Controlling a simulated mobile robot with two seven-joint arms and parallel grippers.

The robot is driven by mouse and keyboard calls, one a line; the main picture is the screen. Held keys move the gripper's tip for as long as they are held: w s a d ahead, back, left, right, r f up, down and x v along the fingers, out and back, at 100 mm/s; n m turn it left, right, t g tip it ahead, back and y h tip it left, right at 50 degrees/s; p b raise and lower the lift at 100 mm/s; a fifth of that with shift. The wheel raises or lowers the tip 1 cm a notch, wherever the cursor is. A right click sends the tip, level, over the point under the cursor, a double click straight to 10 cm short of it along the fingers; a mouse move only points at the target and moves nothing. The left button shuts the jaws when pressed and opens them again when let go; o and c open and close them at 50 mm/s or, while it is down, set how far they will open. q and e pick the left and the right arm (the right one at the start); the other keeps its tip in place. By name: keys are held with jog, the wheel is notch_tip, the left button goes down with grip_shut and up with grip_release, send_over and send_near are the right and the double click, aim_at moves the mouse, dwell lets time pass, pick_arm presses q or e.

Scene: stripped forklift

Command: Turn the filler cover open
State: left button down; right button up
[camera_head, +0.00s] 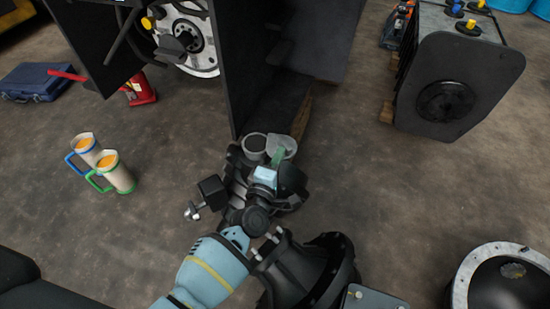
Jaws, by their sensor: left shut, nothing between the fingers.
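A round filler neck (254,143) with a dark top shows just beyond my gripper, at the foot of the dark panel. A pale grey, rounded filler cover (284,145) lies beside it on the right, with a green strip running from it toward my gripper. It looks off to the side of the neck, but I cannot tell exactly how far it is turned. My left gripper (274,168) is shut with nothing held, close in front of the cover. Whether it touches the green strip is hidden. My right gripper is out of view.
The dark upright panel (251,65) stands just behind the filler. Two jugs with green and blue handles (115,172) stand on the floor at left. A black battery-like block (455,85) is at right, and a round open housing (510,280) at lower right.

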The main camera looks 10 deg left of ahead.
aim_at(291, 151)
pick_arm(q)
jog(key=shift+w+d, duration=0.6)
jog(key=shift+d, duration=0.3)
jog(key=shift+w+d+b, duration=0.3)
jog(key=shift+w+d, duration=0.05)
jog(key=shift+d, duration=0.05)
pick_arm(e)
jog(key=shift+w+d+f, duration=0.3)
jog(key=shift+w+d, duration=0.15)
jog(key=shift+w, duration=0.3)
pick_arm(q)
jog(key=shift+r, duration=0.15)
jog(key=shift+d, duration=0.1)
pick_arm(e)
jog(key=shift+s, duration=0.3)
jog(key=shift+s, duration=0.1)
